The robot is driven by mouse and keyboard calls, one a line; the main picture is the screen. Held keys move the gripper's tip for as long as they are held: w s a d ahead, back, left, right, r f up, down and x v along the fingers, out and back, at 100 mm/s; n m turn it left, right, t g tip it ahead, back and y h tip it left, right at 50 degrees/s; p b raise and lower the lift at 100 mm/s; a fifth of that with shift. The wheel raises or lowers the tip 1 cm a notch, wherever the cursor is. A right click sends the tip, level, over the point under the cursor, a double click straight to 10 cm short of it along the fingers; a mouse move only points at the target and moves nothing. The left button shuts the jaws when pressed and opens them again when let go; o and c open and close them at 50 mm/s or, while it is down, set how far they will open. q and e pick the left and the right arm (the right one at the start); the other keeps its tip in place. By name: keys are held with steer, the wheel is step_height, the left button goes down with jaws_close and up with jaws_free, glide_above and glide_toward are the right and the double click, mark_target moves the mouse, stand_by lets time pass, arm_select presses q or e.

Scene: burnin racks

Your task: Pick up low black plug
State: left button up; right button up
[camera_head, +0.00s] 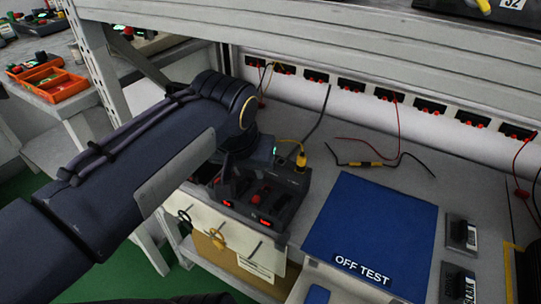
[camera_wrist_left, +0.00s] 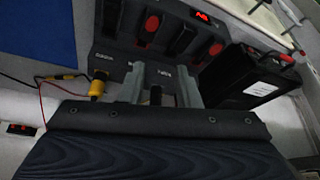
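A dark test unit (camera_head: 262,198) with red lit displays stands on the bench under my left arm. It also fills the upper part of the left wrist view (camera_wrist_left: 125,50), with red and black controls. My left gripper (camera_wrist_left: 162,75) is over this unit, its two grey fingers apart. A small black piece (camera_wrist_left: 156,96), perhaps the low black plug, shows between the fingers; I cannot tell whether they touch it. In the head view, my arm mostly hides the gripper (camera_head: 229,176). A yellow plug (camera_head: 301,159) stands in the unit, beside the left finger in the wrist view (camera_wrist_left: 97,86).
A blue OFF TEST panel (camera_head: 372,228) lies right of the unit. Loose red, black and yellow leads (camera_head: 373,163) lie behind it. A row of red-terminal sockets (camera_head: 351,86) lines the back wall. A black box (camera_wrist_left: 245,82) is beside the gripper in the wrist view.

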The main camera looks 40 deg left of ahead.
arm_select(q)
steer(key=w+a, duration=0.1)
steer(key=w, duration=0.1)
steer(key=w+a, duration=0.1)
steer(key=w, duration=0.1)
steer(key=w+a+b, duration=0.1)
steer(key=w, duration=0.1)
steer(key=shift+w, duration=0.1)
steer(key=shift+w+a+f, duration=0.1)
steer(key=shift+w+a, duration=0.15)
steer(key=shift+w, duration=0.35)
steer(key=shift+w+a, duration=0.2)
steer(key=shift+w, duration=0.4)
steer(key=shift+w+a+f+b, duration=0.2)
steer(key=shift+w+f+b, duration=0.15)
steer(key=shift+f+b, duration=0.2)
steer(key=shift+w+a+f+b, duration=0.2)
steer(key=shift+w+f+b, duration=0.2)
steer(key=shift+f, duration=0.1)
steer(key=shift+w+f, duration=0.2)
steer(key=shift+f, duration=0.1)
steer(key=c, duration=0.6)
